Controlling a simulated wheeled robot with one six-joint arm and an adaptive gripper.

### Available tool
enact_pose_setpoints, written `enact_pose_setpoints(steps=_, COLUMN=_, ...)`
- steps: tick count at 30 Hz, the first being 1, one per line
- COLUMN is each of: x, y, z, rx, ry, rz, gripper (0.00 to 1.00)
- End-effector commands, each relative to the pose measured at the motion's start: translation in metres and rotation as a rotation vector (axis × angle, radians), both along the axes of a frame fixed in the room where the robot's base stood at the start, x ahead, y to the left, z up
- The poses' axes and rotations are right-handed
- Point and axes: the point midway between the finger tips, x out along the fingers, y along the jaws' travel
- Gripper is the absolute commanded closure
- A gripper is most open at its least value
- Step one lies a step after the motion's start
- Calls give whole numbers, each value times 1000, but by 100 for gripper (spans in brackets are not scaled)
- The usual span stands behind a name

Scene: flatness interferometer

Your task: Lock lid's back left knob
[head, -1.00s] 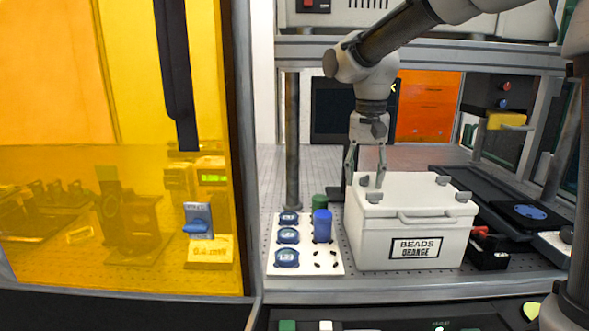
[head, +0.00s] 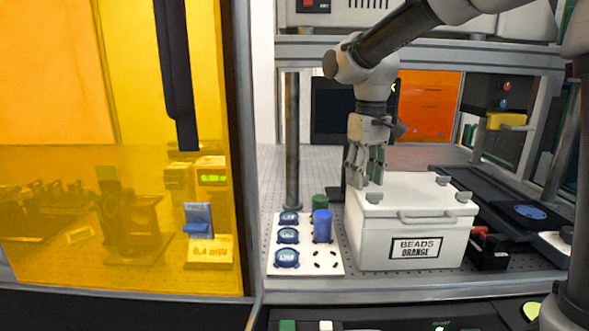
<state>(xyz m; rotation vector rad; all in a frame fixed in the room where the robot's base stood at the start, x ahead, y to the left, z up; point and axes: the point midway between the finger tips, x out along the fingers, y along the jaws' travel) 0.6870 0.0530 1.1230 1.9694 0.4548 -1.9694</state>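A white box (head: 372,245) labelled "BEADS ORANGE" stands on the bench with its white lid (head: 415,188) on. The lid's front left knob (head: 374,197), front right knob (head: 463,196) and back right knob (head: 442,180) are grey and in plain view. My gripper (head: 364,184) points down over the lid's back left corner. Its fingers are apart, and the back left knob is hidden behind or between them. I cannot tell whether the fingers touch the knob or the lid.
A black tray with red-handled items (head: 488,258) sits close on the right. A shelf rail (head: 440,54) runs above.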

Motion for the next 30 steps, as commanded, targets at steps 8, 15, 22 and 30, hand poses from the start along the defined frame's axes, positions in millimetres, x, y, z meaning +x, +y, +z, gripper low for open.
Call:
enact_pose_setpoints(steps=8, x=0, y=0, z=0, rx=0, ry=0, rz=-10, gripper=90)
enact_pose_setpoints(steps=15, x=0, y=0, z=0, rx=0, ry=0, rz=-365, gripper=90)
enact_pose_setpoints(steps=22, x=0, y=0, z=0, rx=0, ry=0, rz=-725, gripper=66)
enact_pose_setpoints(steps=30, x=0, y=0, z=0, rx=0, ry=0, rz=-717, gripper=51)
